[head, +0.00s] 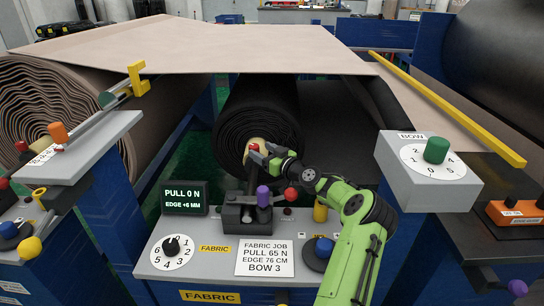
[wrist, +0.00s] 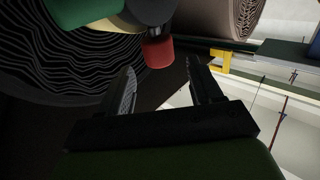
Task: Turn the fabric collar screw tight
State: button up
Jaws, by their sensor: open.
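The fabric roll (head: 255,110) is black, and its wound end faces me. At its core is a pale collar (head: 262,141) with a red screw (head: 254,148), partly hidden by my gripper (head: 261,156). In the wrist view, the red screw head (wrist: 158,52) hangs below a dark grey part, beside the black roll end (wrist: 60,60). My gripper (wrist: 160,70) is open. Its two fingers point at the screw, one to each side, with gaps visible. The screw head is near the fingertips; I cannot tell whether it is between them in depth.
Below the roll, a fabric console (head: 215,275) carries a display (head: 185,197) reading PULL 0 N, EDGE +6 MM, a job card (head: 265,257), a numbered dial (head: 172,248) and a purple knob (head: 263,196). A green BOW knob (head: 436,150) stands right. A tan sheet (head: 200,45) spans above.

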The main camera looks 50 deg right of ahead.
jog(key=s, duration=0.7)
jog(key=shift+a, duration=0.4)
jog(key=shift+r+p, duration=0.1)
jog(key=shift+p, duration=0.2)
